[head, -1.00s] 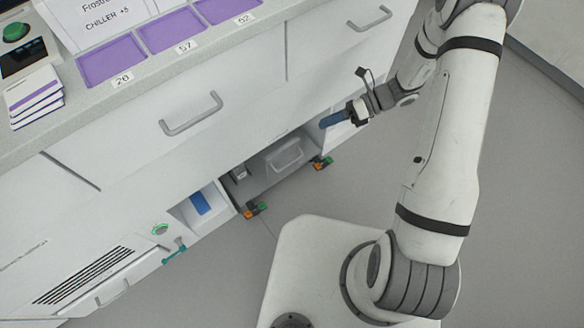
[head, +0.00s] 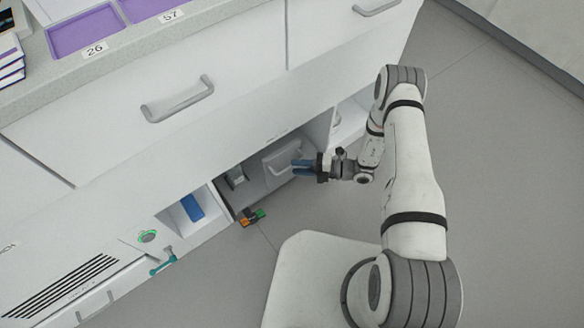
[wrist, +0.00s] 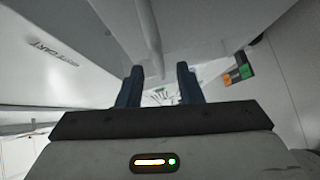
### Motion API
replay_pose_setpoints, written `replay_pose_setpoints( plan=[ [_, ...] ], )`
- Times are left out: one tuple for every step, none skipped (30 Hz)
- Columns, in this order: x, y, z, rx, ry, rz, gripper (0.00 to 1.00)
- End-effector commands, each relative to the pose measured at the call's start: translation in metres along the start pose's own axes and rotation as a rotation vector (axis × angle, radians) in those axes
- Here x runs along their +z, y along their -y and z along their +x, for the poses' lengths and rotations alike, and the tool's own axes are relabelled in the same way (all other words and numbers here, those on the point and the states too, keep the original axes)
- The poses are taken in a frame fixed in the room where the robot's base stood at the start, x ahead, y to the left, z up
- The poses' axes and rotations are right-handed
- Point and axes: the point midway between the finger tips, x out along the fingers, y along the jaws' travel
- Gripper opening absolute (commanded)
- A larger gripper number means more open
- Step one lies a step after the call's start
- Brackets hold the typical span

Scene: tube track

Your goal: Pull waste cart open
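The waste cart (head: 272,172) is a grey box in the open bay under the bench, with a pale bar handle (head: 283,167) on its front. My gripper (head: 297,167) is at the right end of this handle, with its blue fingers pointing left at it. In the wrist view the two blue fingers (wrist: 159,85) stand apart, so it is open. A pale bar (wrist: 148,38), probably the handle, runs toward the gap between them. I cannot tell whether the bar lies between the fingers or they touch it. Lettering ending in "CART" shows at the left.
An orange and green floor marker (head: 253,217) lies at the bay's left front corner; one also shows in the wrist view (wrist: 238,68). Left of the bay is a cubby with a blue item (head: 193,207) and a teal lever (head: 163,264).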

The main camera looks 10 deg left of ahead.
Motion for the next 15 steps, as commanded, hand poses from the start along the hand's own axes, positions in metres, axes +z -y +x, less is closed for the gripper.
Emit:
replay_pose_setpoints(
  plan=[
    [-0.001, 0.002, 0.009, -0.001, -0.005, -0.001, 0.33],
    [-0.001, 0.002, 0.013, -0.001, -0.004, -0.001, 0.33],
    [-0.001, 0.002, 0.018, -0.001, -0.004, -0.001, 0.33],
    [-0.001, 0.001, 0.021, -0.001, -0.004, -0.002, 0.33],
    [0.000, 0.001, 0.024, -0.001, -0.002, -0.001, 0.33],
    [0.000, 0.001, 0.027, 0.000, -0.002, -0.001, 0.33],
    [0.000, 0.001, 0.029, 0.000, -0.002, -0.002, 0.33],
    [-0.001, 0.001, 0.031, 0.000, -0.002, -0.002, 0.33],
    [-0.001, 0.000, 0.032, 0.000, -0.001, -0.002, 0.33],
    [0.000, 0.000, 0.033, 0.000, -0.001, -0.002, 0.33],
    [0.000, 0.000, 0.033, 0.000, 0.000, -0.002, 0.33],
    [0.000, 0.000, 0.033, 0.000, 0.000, -0.001, 0.33],
    [0.000, 0.000, 0.033, 0.000, 0.000, -0.001, 0.33],
    [0.000, 0.000, 0.033, 0.000, 0.000, -0.001, 0.33],
    [0.000, 0.000, 0.033, 0.000, 0.000, -0.001, 0.33]
  ],
)
